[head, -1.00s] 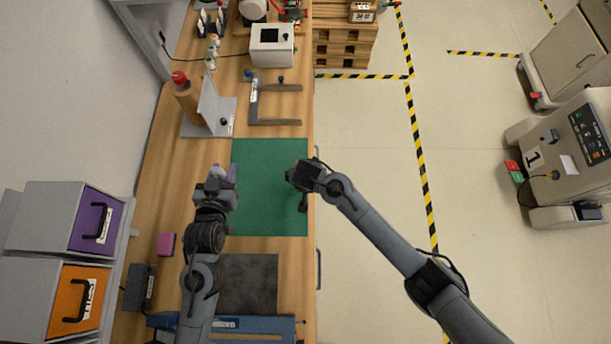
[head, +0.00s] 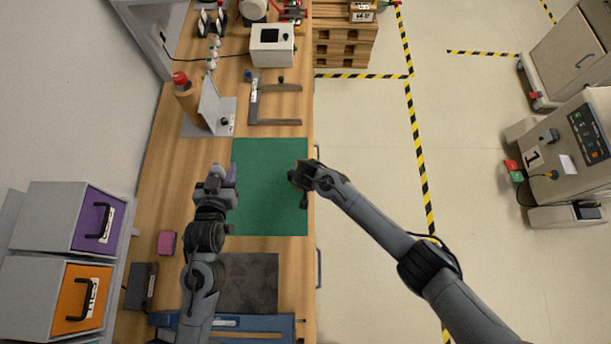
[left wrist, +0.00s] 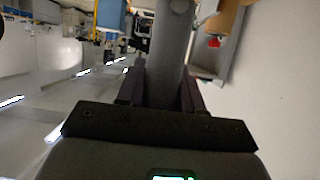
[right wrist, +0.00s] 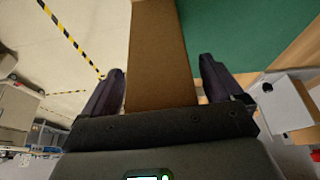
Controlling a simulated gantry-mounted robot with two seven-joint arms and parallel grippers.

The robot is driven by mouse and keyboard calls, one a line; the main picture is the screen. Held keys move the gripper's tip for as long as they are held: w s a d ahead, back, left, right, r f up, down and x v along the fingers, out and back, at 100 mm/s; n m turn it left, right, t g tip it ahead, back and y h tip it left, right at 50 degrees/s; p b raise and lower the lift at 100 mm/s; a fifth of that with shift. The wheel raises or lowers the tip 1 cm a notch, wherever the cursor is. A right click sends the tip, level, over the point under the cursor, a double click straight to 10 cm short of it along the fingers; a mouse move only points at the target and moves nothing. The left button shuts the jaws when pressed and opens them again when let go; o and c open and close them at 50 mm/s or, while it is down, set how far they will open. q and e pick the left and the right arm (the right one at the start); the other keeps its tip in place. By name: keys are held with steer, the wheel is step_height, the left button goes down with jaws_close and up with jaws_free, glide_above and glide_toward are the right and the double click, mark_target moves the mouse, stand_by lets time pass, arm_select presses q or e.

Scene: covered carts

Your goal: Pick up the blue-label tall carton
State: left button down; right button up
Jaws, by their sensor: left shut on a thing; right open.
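A plain brown box-like thing (right wrist: 160,55) stands between the fingers of my right gripper in the right wrist view, with a gap on each side. It may be the tall carton, but no blue label shows on it. My right gripper (head: 298,178) is open at the right edge of the green mat (head: 265,215) and hides most of what is under it in the head view. My left gripper (head: 225,178) is shut on a grey thing (left wrist: 173,50) at the mat's left edge. Its far end shows purplish-grey in the head view (head: 232,172).
A grey stand with a red-capped brown bottle (head: 187,98), a grey fork-shaped frame (head: 255,105) and a white device (head: 271,45) stand farther up the bench. A dark mat (head: 250,285), pink block (head: 166,243) and blue tray (head: 255,325) lie nearer.

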steer(key=c, duration=1.5)
steer(key=shift+o, duration=0.2)
steer(key=shift+r, duration=0.15)
steer(key=s+d+r, duration=0.6)
steer(key=d+r, duration=0.4)
steer(key=shift+r, duration=0.35)
